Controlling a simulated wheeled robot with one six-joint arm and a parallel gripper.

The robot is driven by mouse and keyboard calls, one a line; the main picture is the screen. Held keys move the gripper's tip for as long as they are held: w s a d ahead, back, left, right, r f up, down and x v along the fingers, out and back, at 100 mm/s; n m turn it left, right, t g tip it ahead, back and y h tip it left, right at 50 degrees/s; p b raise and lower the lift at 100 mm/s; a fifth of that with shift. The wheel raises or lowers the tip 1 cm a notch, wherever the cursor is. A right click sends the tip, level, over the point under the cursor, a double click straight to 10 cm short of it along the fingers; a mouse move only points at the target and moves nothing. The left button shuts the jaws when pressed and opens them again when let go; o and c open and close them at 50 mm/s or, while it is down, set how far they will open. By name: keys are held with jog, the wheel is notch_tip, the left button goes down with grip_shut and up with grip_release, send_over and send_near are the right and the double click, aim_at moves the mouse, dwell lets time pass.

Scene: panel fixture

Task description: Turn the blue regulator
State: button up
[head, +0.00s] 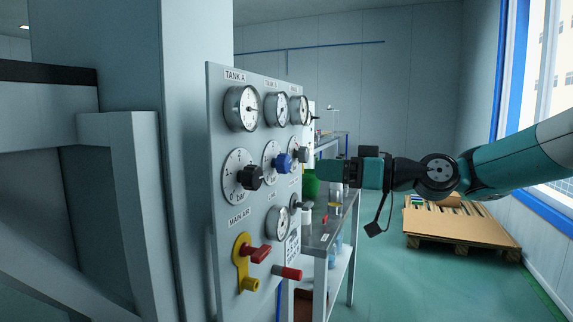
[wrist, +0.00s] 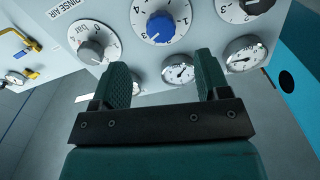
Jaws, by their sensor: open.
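The blue regulator knob (head: 282,163) sits on a round white dial in the middle row of the upright panel (head: 222,220). It also shows in the wrist view (wrist: 160,27), beyond my fingertips and between the lines of the two fingers. My gripper (head: 322,171) is to the right of the blue knob in the head view and apart from it. In the wrist view my gripper (wrist: 162,65) has its dark green fingers wide apart, with nothing between them. The blue knob is not hidden in either view.
A black knob (head: 250,177) and a grey knob (head: 303,155) flank the blue one. Round gauges (head: 242,108) sit above them. A red-handled valve (head: 254,253) and a red pipe end (head: 288,273) stick out below. A bench (head: 341,232) stands behind the panel.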

aim_at(288, 166)
jog(key=p+x, duration=0.1)
jog(key=x, duration=0.8)
jog(key=shift+a+f, duration=0.1)
jog(key=shift+a, duration=0.1)
jog(key=c, duration=0.9)
